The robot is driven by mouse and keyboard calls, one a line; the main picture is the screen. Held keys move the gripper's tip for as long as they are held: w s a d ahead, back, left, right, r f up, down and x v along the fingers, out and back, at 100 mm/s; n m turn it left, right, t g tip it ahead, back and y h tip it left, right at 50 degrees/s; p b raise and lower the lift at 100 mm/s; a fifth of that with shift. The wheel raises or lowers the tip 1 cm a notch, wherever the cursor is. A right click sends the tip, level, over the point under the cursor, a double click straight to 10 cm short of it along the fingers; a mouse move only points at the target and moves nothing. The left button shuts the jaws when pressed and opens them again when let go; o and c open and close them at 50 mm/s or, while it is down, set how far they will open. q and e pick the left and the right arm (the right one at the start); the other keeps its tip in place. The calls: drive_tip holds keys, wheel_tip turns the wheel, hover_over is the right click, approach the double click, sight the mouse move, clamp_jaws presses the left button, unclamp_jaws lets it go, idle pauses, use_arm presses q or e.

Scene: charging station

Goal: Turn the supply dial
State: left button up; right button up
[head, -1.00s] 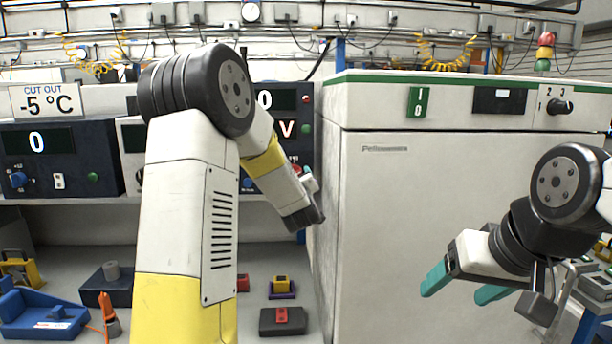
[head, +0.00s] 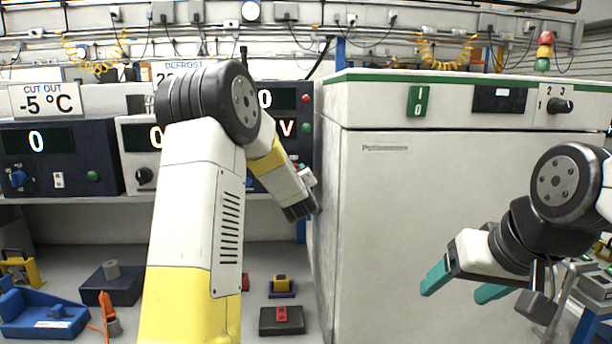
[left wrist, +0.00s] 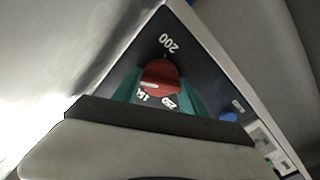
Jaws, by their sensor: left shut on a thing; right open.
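The red supply dial (left wrist: 160,75) shows in the left wrist view on a dark panel marked 200 and 250, with a third mark partly covered. My left gripper (left wrist: 161,88) has its teal fingers on either side of the dial and is shut on it. In the head view, my left arm reaches the dark panel with a lit V (head: 287,127), beside the white cabinet; the arm and wrist hide most of the dial there. My right gripper (head: 462,284) is open and empty in front of the cabinet.
The white cabinet (head: 425,215) stands close to the right of my left wrist. A white unit with a black knob (head: 145,176) and a dark unit (head: 37,150) stand to the left. Below are a blue holder (head: 40,316) and a dark block with a red top (head: 281,320).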

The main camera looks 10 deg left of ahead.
use_arm(q)
drive_tip(key=shift+m, duration=0.3)
drive_tip(key=shift+m, duration=2.6)
drive_tip(key=o, duration=1.4)
drive_tip(key=shift+c, duration=0.2)
drive_tip(key=v, duration=0.8)
